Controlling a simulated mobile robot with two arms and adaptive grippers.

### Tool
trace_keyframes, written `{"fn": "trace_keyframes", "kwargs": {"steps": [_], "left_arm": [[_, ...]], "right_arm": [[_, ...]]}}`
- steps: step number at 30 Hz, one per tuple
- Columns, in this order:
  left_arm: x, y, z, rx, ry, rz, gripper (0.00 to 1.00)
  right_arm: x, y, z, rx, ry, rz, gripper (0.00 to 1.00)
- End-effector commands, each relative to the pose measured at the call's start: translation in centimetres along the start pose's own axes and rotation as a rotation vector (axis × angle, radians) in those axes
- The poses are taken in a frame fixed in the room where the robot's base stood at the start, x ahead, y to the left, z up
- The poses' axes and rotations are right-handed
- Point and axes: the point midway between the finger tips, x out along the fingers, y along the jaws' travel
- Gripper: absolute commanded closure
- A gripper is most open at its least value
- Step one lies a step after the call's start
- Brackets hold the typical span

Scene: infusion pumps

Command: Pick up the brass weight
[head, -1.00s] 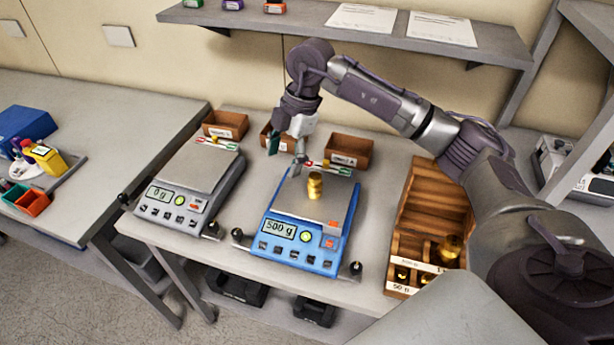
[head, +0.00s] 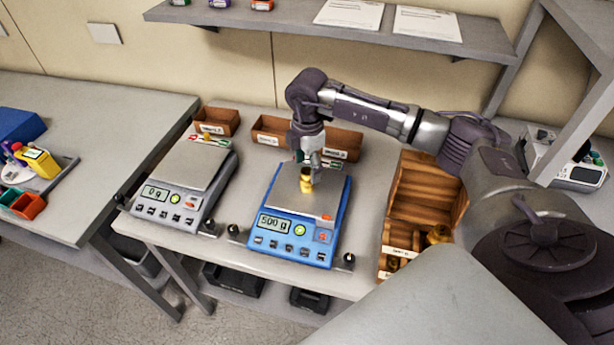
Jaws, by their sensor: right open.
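The brass weight (head: 306,185) stands upright on the pan of the blue scale (head: 268,222), whose display reads 500 g. My right gripper (head: 306,170) points down right at the weight's top and covers its upper part. It is open; whether its fingers touch the weight cannot be told. More brass weights (head: 438,235) sit in the wooden weight box (head: 422,200) to the right, partly hidden by my arm. My left gripper is not in view.
A grey scale (head: 172,208) reading 0 g stands left of the blue one. Brown bins (head: 216,121) line the table's back, below a grey shelf (head: 330,35) with papers. A left table (head: 95,130) holds a yellow item and small bins.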

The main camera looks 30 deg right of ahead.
Motion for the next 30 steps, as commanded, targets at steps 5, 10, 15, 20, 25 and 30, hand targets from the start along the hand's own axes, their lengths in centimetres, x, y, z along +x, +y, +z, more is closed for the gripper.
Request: {"fn": "trace_keyframes", "kwargs": {"steps": [5,10,15,20,25,30], "left_arm": [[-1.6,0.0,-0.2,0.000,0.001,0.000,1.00],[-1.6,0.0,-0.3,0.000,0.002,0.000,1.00],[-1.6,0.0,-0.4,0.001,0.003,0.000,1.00],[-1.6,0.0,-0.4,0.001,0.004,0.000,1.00],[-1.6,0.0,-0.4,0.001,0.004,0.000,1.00],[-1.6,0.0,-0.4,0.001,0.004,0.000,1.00]], "right_arm": [[2.4,-0.2,-0.1,0.002,0.001,-0.003,0.32],[3.3,-0.1,-0.1,0.000,0.001,0.000,0.32],[3.3,-0.1,-0.1,0.000,0.001,0.001,0.33],[3.3,-0.1,-0.1,0.000,0.001,0.000,0.60],[3.2,-0.1,-0.1,0.000,0.001,0.000,0.89],[3.2,-0.1,-0.1,0.000,0.001,0.001,1.00]]}}
